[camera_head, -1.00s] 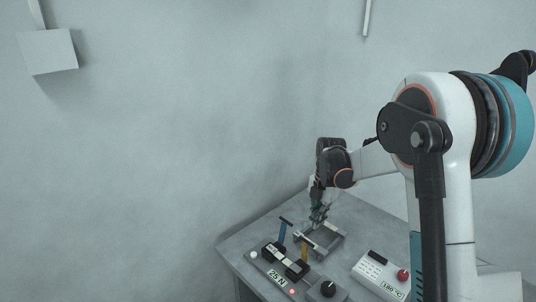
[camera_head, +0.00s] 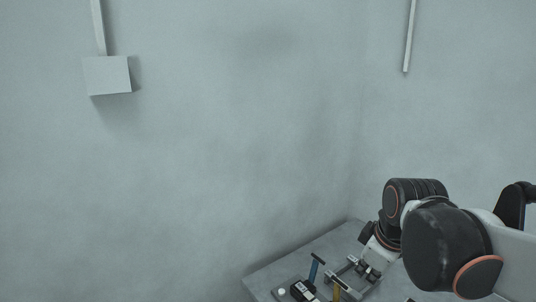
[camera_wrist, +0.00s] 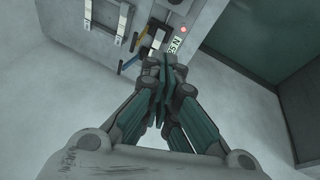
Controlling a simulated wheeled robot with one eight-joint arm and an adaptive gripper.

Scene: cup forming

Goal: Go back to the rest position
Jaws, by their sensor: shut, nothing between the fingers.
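My gripper (camera_wrist: 165,70) is shut and empty in the wrist view, its fingertips together in front of the bench equipment. In the head view my gripper (camera_head: 367,270) is small and partly hidden by my arm, near the grey metal frame (camera_head: 345,272) on the bench. I cannot tell from this view how far above the frame it is. The wrist view shows the frame (camera_wrist: 107,27) at the upper left, apart from the fingers.
The grey bench (camera_head: 268,279) is cut off by the lower picture edge. A blue handle (camera_head: 314,269) and a yellow handle (camera_head: 337,290) stand by the frame. The wrist view shows a panel with a display (camera_wrist: 179,41) and red button (camera_wrist: 183,28). Walls enclose the bench.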

